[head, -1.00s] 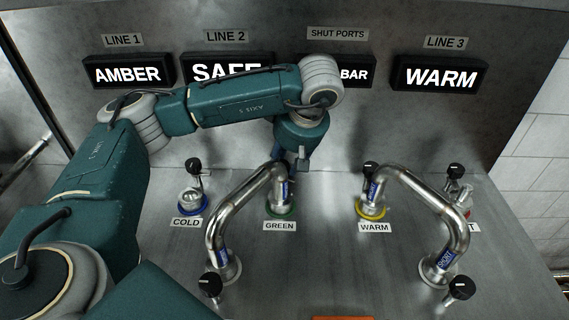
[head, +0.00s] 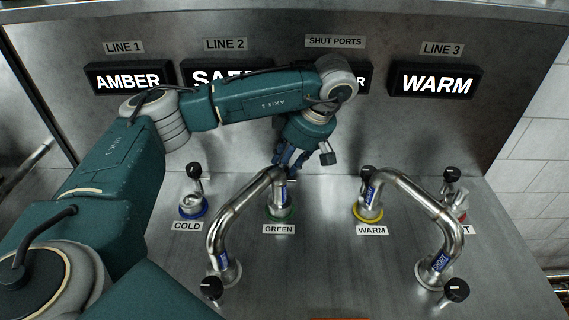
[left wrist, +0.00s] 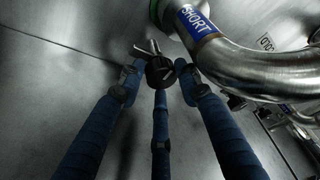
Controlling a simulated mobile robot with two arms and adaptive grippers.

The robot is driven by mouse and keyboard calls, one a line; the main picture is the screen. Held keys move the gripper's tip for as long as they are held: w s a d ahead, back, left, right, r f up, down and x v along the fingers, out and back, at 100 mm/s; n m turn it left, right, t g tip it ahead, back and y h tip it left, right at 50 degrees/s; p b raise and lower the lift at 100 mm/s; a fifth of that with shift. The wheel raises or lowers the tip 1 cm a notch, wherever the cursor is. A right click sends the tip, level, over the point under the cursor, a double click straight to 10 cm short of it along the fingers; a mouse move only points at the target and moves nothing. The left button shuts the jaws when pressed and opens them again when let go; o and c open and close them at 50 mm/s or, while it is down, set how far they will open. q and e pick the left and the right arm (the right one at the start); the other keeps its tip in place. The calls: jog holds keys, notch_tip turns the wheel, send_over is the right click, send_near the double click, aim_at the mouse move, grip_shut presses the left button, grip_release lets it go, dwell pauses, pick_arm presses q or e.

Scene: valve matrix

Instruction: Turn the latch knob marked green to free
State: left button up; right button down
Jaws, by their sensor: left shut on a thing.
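The port marked green has a green ring (head: 281,213) behind the label GREEN (head: 278,229), and one end of a bent steel pipe (head: 232,212) sits in it. My left gripper (head: 285,163) is just behind that pipe end, with its fingers pointing down. In the left wrist view a black latch knob (left wrist: 160,70) on a metal stem lies between the blue fingertips of the left gripper (left wrist: 163,76), which are shut on it. The pipe (left wrist: 250,68) with the blue SHORT band passes close beside the fingers. In the head view the gripper hides this knob.
A blue-ringed port (head: 192,207) marked COLD is at left. A second pipe (head: 420,198) joins the yellow-ringed port (head: 368,212) marked WARM to the front right. Other black knobs stand nearby. Lit signs read AMBER (head: 128,80) and WARM (head: 437,84).

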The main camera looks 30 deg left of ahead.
pick_arm(q)
jog(key=shift+a+r, duration=0.3)
jog(key=o, duration=0.8)
jog(key=shift+o, duration=1.3)
jog(key=shift+s+a, duration=0.1)
jog(key=shift+s, duration=0.05)
jog(key=shift+f, duration=0.15)
jog(key=shift+d, duration=0.2)
